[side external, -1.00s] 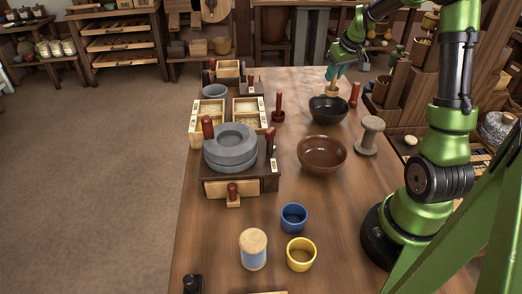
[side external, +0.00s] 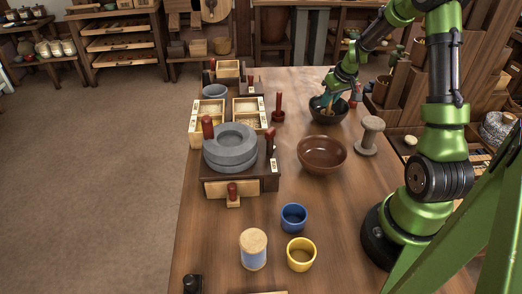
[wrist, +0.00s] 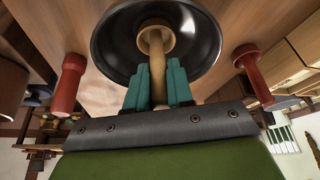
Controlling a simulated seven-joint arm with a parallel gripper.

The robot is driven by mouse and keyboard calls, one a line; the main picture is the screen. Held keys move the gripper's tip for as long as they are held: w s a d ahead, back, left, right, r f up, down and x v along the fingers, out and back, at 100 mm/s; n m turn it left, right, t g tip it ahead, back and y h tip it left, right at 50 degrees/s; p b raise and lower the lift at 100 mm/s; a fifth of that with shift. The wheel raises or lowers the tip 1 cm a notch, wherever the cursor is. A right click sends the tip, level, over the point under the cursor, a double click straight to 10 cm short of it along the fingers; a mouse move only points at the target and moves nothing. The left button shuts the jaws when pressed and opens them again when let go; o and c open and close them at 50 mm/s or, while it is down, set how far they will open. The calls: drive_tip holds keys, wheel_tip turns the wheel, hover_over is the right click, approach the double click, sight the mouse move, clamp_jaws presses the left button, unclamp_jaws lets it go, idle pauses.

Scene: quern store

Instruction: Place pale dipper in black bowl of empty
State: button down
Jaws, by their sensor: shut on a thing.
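The black bowl (side external: 322,116) stands on the table toward its far right end. My gripper (side external: 328,100) is over the bowl, pointing down. In the wrist view its two teal fingers (wrist: 158,88) are shut on the handle of the pale wooden dipper (wrist: 155,42). The dipper's round cup end is inside the outline of the black bowl (wrist: 206,38). I cannot tell whether the cup touches the bowl's bottom. In the side view the dipper is mostly hidden by the fingers and the bowl's rim.
A brown bowl (side external: 321,155) and a pale spool-shaped stand (side external: 370,135) are nearer on the table. A red-handled tool (side external: 278,107) stands left of the black bowl, and another red piece (side external: 356,93) is to its right. The grey quern (side external: 231,148) is left; blue (side external: 293,217) and yellow (side external: 301,254) cups are in front.

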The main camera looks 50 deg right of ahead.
drive_tip(key=c, duration=1)
unclamp_jaws()
drive_tip(key=v, duration=1.1)
drive_tip(key=a+r+t+y, duration=0.1)
drive_tip(key=a+r, duration=0.3)
drive_tip(key=a, duration=0.4)
drive_tip(key=a+r+t, duration=0.1)
drive_tip(key=a+r, duration=0.2)
drive_tip(key=a, duration=0.5)
drive_tip(key=s+a+y, duration=0.1)
drive_tip(key=s+a, duration=0.3)
drive_tip(key=a, duration=0.4)
drive_tip(key=s+a+r+t+y, duration=0.1)
drive_tip(key=s+a, duration=0.4)
drive_tip(key=a, duration=0.2)
drive_tip(key=shift+a+r+n+y, duration=0.2)
drive_tip(key=shift+a+n+y, duration=0.1)
drive_tip(key=shift+a+y, duration=0.1)
